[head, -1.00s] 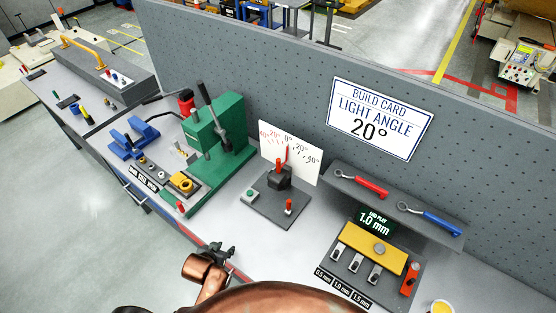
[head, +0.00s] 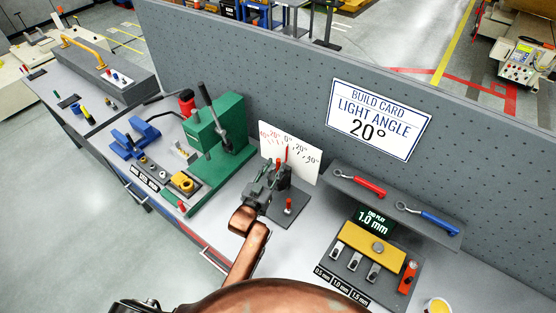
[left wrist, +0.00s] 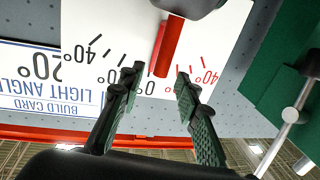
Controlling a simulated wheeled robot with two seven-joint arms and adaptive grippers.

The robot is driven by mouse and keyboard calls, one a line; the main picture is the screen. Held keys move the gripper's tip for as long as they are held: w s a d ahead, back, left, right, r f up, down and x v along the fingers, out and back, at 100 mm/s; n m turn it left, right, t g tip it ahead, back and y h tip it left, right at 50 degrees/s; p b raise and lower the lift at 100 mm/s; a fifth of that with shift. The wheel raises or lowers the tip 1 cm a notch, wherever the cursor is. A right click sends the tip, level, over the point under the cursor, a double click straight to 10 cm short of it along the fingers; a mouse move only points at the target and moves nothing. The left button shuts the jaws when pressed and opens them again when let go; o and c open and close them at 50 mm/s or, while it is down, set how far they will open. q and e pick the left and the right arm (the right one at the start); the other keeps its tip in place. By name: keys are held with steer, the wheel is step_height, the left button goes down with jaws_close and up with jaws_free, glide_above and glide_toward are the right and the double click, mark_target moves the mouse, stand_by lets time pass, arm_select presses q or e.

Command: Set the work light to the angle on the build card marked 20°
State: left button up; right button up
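The work light (head: 284,177) is a dark head with upright red parts on a grey base plate (head: 290,217). Behind it stands a white angle scale (head: 307,165) with red and black degree marks. The scale also shows upside down in the left wrist view (left wrist: 90,30), with a red bar (left wrist: 168,45) in front of it near the zero marks; its exact reading is unclear. My left gripper (head: 268,178) is at the light's left side. In the left wrist view its fingers (left wrist: 157,82) are apart, either side of the bar's end, with no clear contact. The build card (head: 378,120) reads 20°.
A green press (head: 222,135) stands close on the left. A red-topped post (head: 289,205) rises from the base plate's front. A yellow-topped gauge fixture (head: 372,245) and a shelf with red and blue wrenches (head: 400,208) are on the right. A grey pegboard (head: 280,75) closes the back.

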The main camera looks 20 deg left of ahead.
mark_target(278, 162)
arm_select(q)
steer(key=shift+w+d, duration=0.15)
steer(key=shift+w, duration=0.8)
steer(key=shift+w+d, duration=0.1)
steer(key=shift+w, duration=0.85)
steer(key=shift+c, duration=0.6)
jaws_close()
